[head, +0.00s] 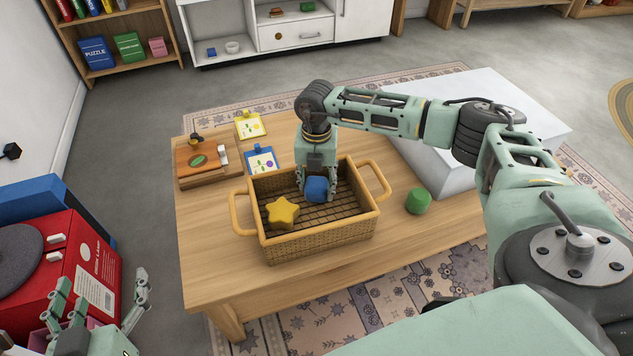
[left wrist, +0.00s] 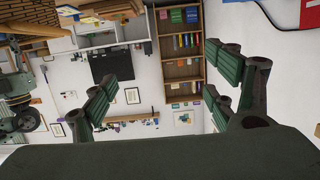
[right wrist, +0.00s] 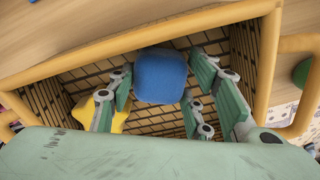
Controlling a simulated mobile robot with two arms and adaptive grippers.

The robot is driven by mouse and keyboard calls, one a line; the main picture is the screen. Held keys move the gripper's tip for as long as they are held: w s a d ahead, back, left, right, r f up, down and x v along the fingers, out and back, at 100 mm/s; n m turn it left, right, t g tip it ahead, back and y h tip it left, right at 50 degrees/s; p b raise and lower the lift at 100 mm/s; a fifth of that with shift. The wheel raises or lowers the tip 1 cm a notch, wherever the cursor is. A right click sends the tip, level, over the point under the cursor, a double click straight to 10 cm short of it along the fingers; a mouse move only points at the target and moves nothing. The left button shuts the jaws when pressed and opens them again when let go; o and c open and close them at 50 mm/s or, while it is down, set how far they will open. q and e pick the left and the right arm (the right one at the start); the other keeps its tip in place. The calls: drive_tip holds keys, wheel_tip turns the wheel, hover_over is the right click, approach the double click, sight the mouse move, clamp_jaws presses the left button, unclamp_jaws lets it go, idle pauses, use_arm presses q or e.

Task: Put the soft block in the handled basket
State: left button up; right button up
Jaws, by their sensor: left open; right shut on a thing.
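The handled basket (head: 318,245) is a woven tan box with two yellow loop handles on the wooden table. A blue soft block (head: 316,190) is inside the basket's outline, held between the fingers of my right gripper (head: 318,193). In the right wrist view the blue block (right wrist: 161,76) sits between the fingertips (right wrist: 160,95), with the basket walls around it. A yellow star (head: 283,213) lies in the basket, left of the block. My left gripper (head: 105,305) is open and empty at the lower left.
A wooden board with a knob (head: 205,160) and two picture cards (head: 250,125) (head: 262,161) lie behind the basket. A white block-like table (head: 470,130) is at the right. The table's front left is clear.

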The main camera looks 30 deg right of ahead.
drive_tip(key=shift+f, duration=0.1)
drive_tip(key=o, duration=1.1)
drive_tip(key=shift+o, duration=0.2)
